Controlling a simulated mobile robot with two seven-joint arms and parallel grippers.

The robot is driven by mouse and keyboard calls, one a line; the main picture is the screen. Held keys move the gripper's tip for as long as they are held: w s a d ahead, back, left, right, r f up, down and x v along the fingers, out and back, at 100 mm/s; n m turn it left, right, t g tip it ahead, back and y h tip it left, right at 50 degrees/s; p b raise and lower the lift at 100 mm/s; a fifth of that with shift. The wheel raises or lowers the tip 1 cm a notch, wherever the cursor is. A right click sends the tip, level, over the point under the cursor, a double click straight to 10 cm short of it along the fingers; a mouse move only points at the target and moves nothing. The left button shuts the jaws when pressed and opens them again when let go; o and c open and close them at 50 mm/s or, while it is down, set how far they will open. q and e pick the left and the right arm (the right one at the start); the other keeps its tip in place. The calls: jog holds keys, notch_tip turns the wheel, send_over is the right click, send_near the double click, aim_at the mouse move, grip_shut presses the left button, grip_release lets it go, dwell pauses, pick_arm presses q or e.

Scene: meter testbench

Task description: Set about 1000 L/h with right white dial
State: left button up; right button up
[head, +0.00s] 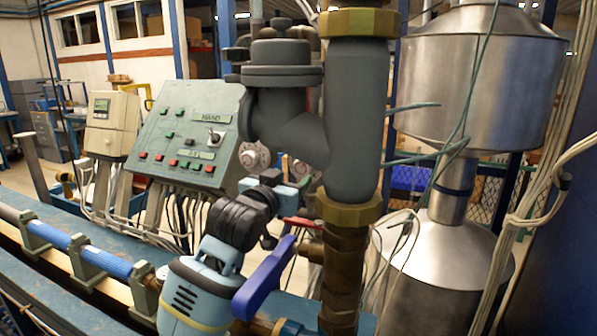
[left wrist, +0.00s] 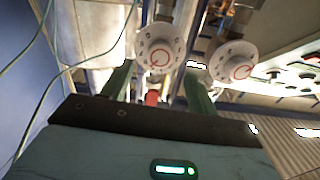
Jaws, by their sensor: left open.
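Two white round dials show. In the left wrist view the right white dial (left wrist: 160,53) is at upper middle, with a red ring mark on its face, and the other white dial (left wrist: 233,63) is to its right; that view looks turned over. In the head view the left dial (head: 254,156) is clear beside the green panel, and the right dial (head: 300,167) is mostly hidden behind the grey pipe. My left gripper (head: 290,184) is partly hidden by the pipe. Its green fingers (left wrist: 158,75) are apart and empty, pointing toward the right dial. My right gripper is out of view.
A thick grey pipe (head: 354,120) with brass fittings stands in front of the dials. A blue valve handle (head: 265,280) is in the foreground. The green control panel (head: 183,137) has buttons and hanging cables. A steel tank (head: 470,85) stands at right, with loose hoses.

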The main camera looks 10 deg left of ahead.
aim_at(301, 169)
pick_arm(q)
jog(key=shift+w+d, duration=0.2)
jog(key=shift+w, duration=0.7)
jog(key=shift+w+d, duration=0.15)
jog(key=shift+w, duration=0.7)
jog(key=shift+w+d, duration=0.2)
jog(key=shift+w, duration=0.7)
jog(key=shift+c, duration=0.5)
jog(key=c, duration=0.9)
jog(key=shift+m, duration=0.7)
jog(key=o, duration=1)
jog(key=s+a, duration=0.1)
jog(key=s, duration=0.6)
jog(key=shift+s+a, duration=0.3)
jog(key=shift+s, duration=0.05)
